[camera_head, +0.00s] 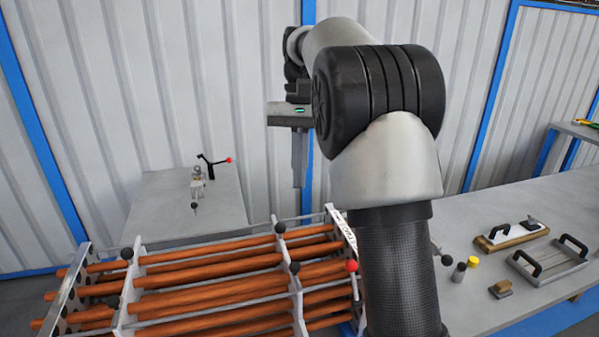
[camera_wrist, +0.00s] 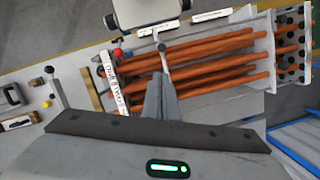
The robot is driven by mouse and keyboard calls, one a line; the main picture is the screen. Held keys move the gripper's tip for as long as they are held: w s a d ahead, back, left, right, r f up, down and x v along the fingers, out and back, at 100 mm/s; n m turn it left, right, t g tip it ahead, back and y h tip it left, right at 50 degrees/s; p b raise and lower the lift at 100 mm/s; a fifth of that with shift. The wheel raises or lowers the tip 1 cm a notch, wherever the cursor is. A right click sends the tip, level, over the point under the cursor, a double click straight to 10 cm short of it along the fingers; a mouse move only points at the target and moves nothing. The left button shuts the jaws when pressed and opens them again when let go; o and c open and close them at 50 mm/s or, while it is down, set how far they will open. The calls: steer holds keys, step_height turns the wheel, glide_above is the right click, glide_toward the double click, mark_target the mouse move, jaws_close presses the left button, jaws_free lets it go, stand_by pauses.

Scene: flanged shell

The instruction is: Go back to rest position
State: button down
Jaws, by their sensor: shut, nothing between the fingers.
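My arm rises in front of the head camera and bends at a black elbow joint. My gripper (camera_head: 299,165) hangs at the far side of the arm, pointing down, in the air above the tube bundle's level. In the wrist view the gripper (camera_wrist: 160,88) shows its fingers together, with nothing between them. The bundle of copper-coloured tubes (camera_head: 210,288) lies in a frame of pale plates in front of me. The tubes also show beyond the fingers in the wrist view (camera_wrist: 215,62). The arm hides part of the bundle's right end.
A grey table (camera_head: 150,215) at the back left carries a toggle clamp (camera_head: 198,182). The right bench (camera_head: 500,205) holds a wooden-based tool with a black handle (camera_head: 512,236), a metal tray with handles (camera_head: 548,262), a small block (camera_head: 501,289) and a yellow-capped item (camera_head: 473,262). A white corrugated wall stands behind.

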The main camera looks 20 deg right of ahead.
steer(key=s+a+r+n+t, duration=0.25)
steer(key=s+t, duration=0.35)
steer(key=s, duration=1.1)
steer(key=s+a+f+n+t+h, duration=0.1)
steer(key=s+f+n+t, duration=0.1)
steer(key=s+f, duration=0.3)
steer(key=shift+s+f, duration=0.3)
steer(key=shift+s, duration=0.95)
